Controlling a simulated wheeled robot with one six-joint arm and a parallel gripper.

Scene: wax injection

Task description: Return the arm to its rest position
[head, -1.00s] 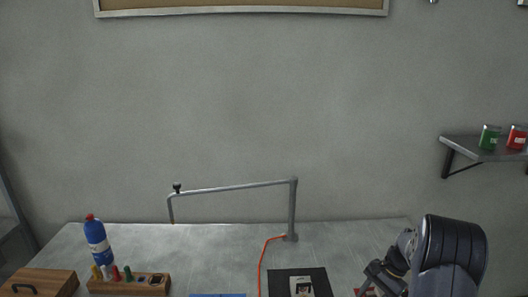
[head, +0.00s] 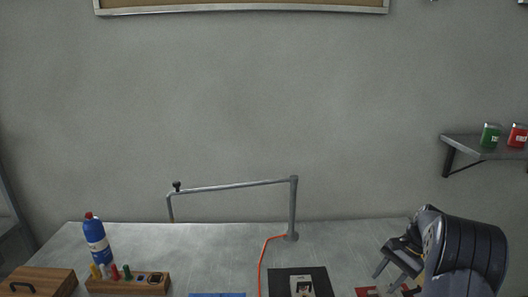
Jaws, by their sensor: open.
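My arm shows at the lower right of the head view, with its dark, ribbed end section over the right side of the table. My gripper (head: 388,268) points down and to the left from it. Its fingers are apart and nothing shows between them. It is above the table, near a red item (head: 368,292) at the bottom edge. The rest of the arm is out of the picture.
On the grey table (head: 190,245) stand a blue bottle (head: 95,240), a wooden block with coloured pegs (head: 152,284), a wooden box (head: 45,280), a metal frame (head: 293,210) and a black mat (head: 318,275) bearing a small device. A wall shelf (head: 470,148) holds two cans.

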